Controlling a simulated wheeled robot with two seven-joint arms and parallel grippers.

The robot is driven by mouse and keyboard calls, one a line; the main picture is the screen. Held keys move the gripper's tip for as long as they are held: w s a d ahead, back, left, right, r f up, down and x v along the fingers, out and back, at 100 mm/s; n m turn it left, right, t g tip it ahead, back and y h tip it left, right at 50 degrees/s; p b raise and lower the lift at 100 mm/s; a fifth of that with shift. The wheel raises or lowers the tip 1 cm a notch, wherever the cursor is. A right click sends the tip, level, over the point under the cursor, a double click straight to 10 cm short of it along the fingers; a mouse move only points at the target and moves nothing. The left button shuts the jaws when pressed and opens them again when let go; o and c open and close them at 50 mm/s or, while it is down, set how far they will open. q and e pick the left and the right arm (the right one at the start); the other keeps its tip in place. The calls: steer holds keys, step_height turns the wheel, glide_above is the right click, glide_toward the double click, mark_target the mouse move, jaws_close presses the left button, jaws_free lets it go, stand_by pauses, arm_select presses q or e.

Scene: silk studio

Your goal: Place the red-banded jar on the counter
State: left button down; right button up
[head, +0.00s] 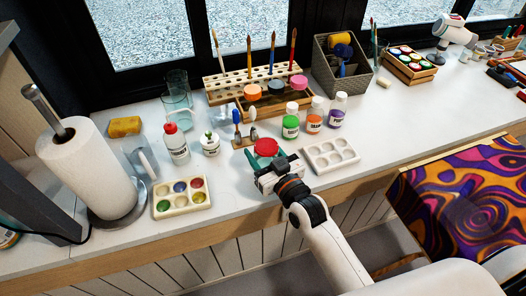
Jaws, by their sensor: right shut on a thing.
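My right gripper (268,160) reaches in from the lower right and is shut on a jar with a red top (266,147), near the front part of the white counter (235,190). The gripper hides most of the jar's body, so its band does not show clearly. I cannot tell whether the jar touches the counter or is held just above it. My left gripper is not in view.
A white palette (331,155) lies right of the gripper, with paint bottles (313,115) behind it. A paint-filled palette (181,197), a red-capped bottle (176,146) and a paper towel roll (85,165) stand left. Bare counter lies between the filled palette and the gripper.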

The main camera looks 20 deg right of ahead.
steer(key=o, duration=1.1)
steer(key=shift+c, duration=0.2)
steer(key=b+v, duration=0.1)
steer(key=v, duration=1.1)
steer(key=shift+r, duration=0.1)
